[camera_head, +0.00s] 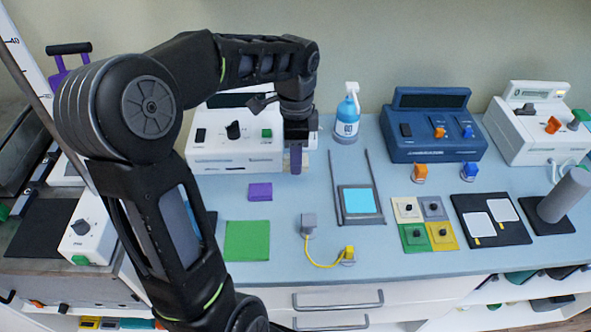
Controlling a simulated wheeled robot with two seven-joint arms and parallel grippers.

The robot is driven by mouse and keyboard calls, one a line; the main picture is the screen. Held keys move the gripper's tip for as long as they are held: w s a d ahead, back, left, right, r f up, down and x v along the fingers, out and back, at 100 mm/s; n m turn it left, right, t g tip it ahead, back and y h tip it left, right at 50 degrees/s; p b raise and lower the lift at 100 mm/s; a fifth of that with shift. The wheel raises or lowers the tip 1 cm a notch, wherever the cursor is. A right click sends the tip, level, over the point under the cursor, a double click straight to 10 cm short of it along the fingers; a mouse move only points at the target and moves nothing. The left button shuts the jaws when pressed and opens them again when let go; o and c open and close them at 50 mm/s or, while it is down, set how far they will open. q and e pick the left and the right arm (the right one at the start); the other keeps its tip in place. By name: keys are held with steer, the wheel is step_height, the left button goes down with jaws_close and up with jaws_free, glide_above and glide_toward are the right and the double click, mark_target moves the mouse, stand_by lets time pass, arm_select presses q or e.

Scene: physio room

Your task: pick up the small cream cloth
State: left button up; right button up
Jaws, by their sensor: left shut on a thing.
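My left gripper (296,160) points down in front of the white device at the back of the table. It is shut on the small cream cloth (306,160). Only a little of the cloth shows beside the fingers, and the rest is hidden behind them. My left arm comes in from the left and covers part of the table. My right gripper is not in view.
The white device (225,151), a spray bottle (347,122) and a blue device (430,128) stand at the back. A purple cloth (260,191) and green cloth (247,241) lie in front. A framed cyan pad (358,200) lies right of the gripper.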

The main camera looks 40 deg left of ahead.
arm_select(q)
step_height(320, 180, up, 2)
steer(key=shift+r, duration=0.1)
stand_by(0.5)
